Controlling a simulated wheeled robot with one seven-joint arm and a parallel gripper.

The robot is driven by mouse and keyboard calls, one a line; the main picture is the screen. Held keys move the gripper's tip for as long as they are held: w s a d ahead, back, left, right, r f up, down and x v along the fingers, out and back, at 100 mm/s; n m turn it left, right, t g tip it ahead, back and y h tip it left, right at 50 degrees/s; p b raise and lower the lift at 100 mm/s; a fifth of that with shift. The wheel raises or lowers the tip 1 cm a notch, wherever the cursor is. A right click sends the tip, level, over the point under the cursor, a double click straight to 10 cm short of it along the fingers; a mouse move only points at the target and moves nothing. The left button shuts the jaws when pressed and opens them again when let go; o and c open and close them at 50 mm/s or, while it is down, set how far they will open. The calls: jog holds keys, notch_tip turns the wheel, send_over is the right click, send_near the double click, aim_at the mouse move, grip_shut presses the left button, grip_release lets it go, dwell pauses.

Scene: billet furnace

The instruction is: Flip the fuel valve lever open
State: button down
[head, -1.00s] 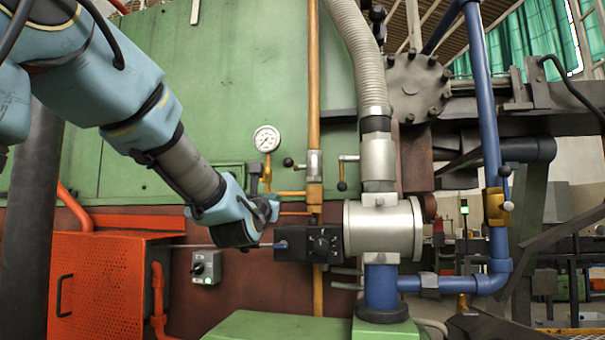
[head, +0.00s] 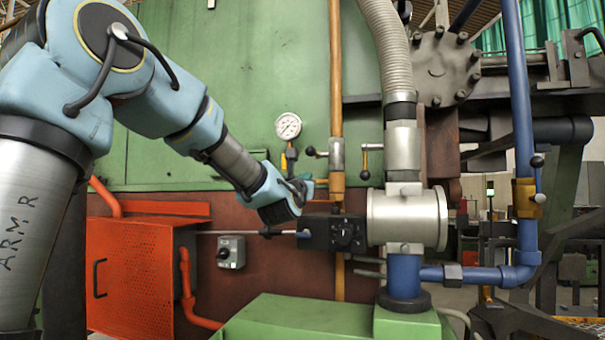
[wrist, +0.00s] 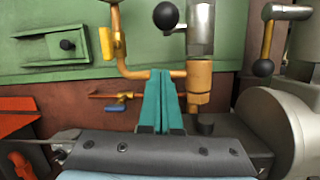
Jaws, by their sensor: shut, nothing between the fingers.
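A valve (head: 338,154) sits on the vertical orange-brown pipe; its short lever ends in a black ball (head: 310,151) and points left. This ball shows at the top of the wrist view (wrist: 166,15), beside the grey valve body (wrist: 201,28). No readable label tells which valve is the fuel valve. A second black-ball lever (head: 364,174) hangs down just right of it, also in the wrist view (wrist: 263,67). My gripper (head: 306,186) is below the first lever, apart from it. Its teal fingers (wrist: 160,78) are shut and empty.
A pressure gauge (head: 288,126) is up-left of my gripper. A black box (head: 335,232) and grey cylinder (head: 408,218) lie below and right. A small blue-handled valve (wrist: 115,107) is left of the fingers. A blue pipe (head: 523,100) with another ball lever (head: 537,161) stands far right.

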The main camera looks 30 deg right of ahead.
aim_at(314, 153)
jog(key=r+p, duration=0.2)
jog(key=d+r+p, duration=0.1)
jog(key=r+p, duration=0.1)
jog(key=shift+w, duration=0.15)
